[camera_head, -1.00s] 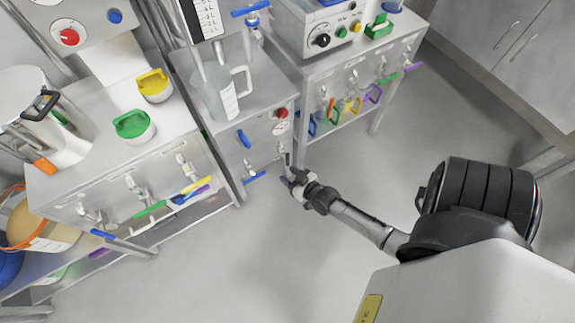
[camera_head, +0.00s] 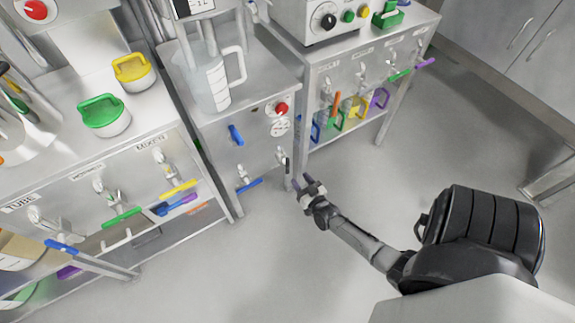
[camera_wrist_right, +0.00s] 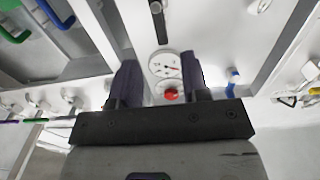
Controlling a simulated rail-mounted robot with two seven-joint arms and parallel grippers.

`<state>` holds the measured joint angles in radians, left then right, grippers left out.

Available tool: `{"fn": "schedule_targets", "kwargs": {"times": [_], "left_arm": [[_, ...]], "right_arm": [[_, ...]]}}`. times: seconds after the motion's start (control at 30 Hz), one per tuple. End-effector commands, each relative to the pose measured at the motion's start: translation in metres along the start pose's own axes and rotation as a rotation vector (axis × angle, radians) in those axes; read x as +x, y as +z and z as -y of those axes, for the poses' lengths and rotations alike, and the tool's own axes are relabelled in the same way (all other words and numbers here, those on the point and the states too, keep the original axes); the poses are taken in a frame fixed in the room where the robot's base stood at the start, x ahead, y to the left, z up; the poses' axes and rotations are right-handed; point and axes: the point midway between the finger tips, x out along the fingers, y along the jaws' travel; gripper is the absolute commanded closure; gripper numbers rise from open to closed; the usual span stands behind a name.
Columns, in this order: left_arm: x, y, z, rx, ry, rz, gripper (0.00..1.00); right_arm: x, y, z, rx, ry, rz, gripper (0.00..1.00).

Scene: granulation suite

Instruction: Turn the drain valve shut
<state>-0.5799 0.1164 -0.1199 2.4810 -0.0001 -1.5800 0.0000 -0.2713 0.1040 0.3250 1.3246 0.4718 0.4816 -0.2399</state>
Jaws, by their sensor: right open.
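The middle steel cabinet carries several small valves on its front, and I cannot read which one is marked as the drain. A valve with a black upright lever (camera_head: 287,165) is near the right edge of that front; the lever also shows in the right wrist view (camera_wrist_right: 158,22). A valve with a blue, nearly level lever (camera_head: 249,184) sits lower left of it. My right gripper (camera_head: 303,185) is open and empty, just in front of and to the right of the black lever, apart from it. Its two dark fingers (camera_wrist_right: 160,70) frame the gauge in the wrist view. My left gripper is out of view.
Above the valves are a red button (camera_head: 281,107), a round gauge (camera_head: 279,127) and a blue handle (camera_head: 236,135). A clear jug (camera_head: 214,85) stands on the cabinet. Benches with coloured valve levers flank it. The floor (camera_head: 290,270) in front is clear.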

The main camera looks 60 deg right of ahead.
Motion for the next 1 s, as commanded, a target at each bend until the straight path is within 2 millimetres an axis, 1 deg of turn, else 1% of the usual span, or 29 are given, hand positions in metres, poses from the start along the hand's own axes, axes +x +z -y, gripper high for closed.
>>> {"fn": "schedule_targets", "kwargs": {"times": [0.03, 0.2, 0.4, 0.5, 0.7, 1.0], "left_arm": [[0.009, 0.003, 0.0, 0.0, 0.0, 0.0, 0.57], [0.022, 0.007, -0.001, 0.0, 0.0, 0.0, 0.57], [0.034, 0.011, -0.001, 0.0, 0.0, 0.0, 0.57], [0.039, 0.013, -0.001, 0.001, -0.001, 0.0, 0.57], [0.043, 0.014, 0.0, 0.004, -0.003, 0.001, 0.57], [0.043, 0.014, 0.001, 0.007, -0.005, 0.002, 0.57]], "right_arm": [[0.011, 0.004, 0.0, 0.001, 0.0, -0.003, 0.57], [0.043, 0.003, 0.0, 0.0, 0.0, -0.003, 0.57], [0.073, 0.003, 0.0, 0.001, 0.0, -0.002, 0.57], [0.083, 0.003, 0.0, 0.0, 0.0, 0.0, 0.57], [0.094, 0.001, 0.0, 0.0, 0.0, 0.001, 0.57], [0.097, 0.0, 0.0, 0.0, 0.0, 0.001, 0.57]]}}
